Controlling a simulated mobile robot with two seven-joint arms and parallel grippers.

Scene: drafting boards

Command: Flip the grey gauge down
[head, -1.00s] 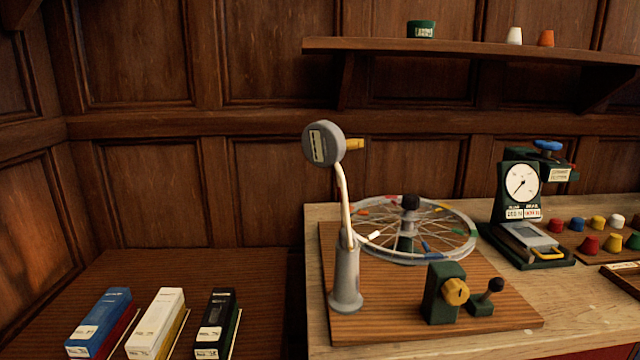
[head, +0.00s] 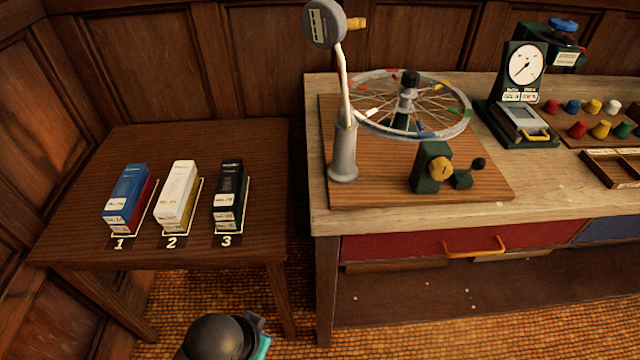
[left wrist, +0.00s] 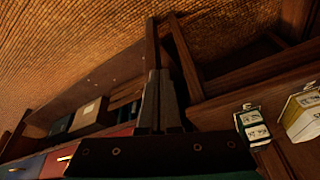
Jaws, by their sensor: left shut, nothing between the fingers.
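The grey gauge (head: 323,22) is a round head on a thin curved stem above a grey post (head: 343,152). It is raised, with a yellow tab on its right side. The post stands at the left of a wooden board (head: 400,194) on the workbench, beside a spoked wheel (head: 372,128). My left gripper (left wrist: 158,73) shows only in the left wrist view, with its fingers together and nothing between them. It is apart from the gauge, which that view does not show. My right gripper is in neither current view.
A lower side table (head: 75,205) at left holds a blue box (head: 124,190), a white box (head: 178,190) and a black box (head: 229,185). A green block with a yellow knob (head: 439,169) stands right of the post. A dial stand (head: 524,65) is farther right.

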